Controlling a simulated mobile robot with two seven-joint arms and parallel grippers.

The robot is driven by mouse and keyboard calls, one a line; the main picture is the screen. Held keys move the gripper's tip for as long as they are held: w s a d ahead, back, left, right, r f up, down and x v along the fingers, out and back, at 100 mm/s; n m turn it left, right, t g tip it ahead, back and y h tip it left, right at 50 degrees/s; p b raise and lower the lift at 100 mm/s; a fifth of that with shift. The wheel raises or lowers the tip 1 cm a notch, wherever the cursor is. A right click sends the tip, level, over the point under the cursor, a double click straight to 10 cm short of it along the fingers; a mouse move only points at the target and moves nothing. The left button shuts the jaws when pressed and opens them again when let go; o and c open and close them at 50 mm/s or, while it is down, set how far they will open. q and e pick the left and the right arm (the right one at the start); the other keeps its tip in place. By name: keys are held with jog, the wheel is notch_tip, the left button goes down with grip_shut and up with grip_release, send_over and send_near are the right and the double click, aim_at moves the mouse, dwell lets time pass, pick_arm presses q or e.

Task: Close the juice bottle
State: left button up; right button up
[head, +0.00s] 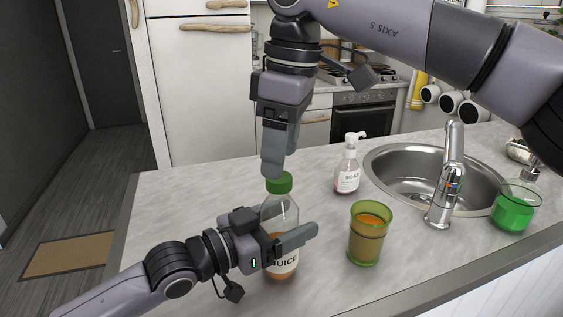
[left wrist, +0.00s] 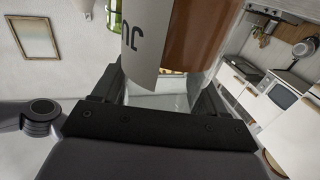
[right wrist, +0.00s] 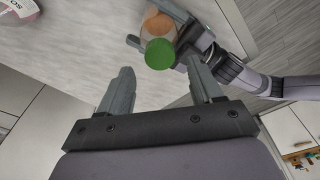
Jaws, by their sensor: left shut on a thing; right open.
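The juice bottle (head: 282,213) stands upright on the counter, clear with a white label and some orange juice low inside. Its green cap (head: 279,183) sits at the top of the neck; whether it is screwed tight I cannot tell. My left gripper (head: 296,240) is shut around the bottle's body, and the label and juice (left wrist: 200,35) fill its wrist view. My right gripper (head: 279,165) points down just above the cap. In the right wrist view it is open and empty, with the green cap (right wrist: 160,53) beyond its fingertips.
A green glass of orange drink (head: 368,236) stands right of the bottle. A soap dispenser (head: 347,170) is behind it, near the sink (head: 400,178) and tap (head: 447,185). A green-filled container (head: 514,212) is at the far right. The counter left of the bottle is clear.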

jog(key=shift+r, duration=0.6)
jog(key=shift+c, duration=0.3)
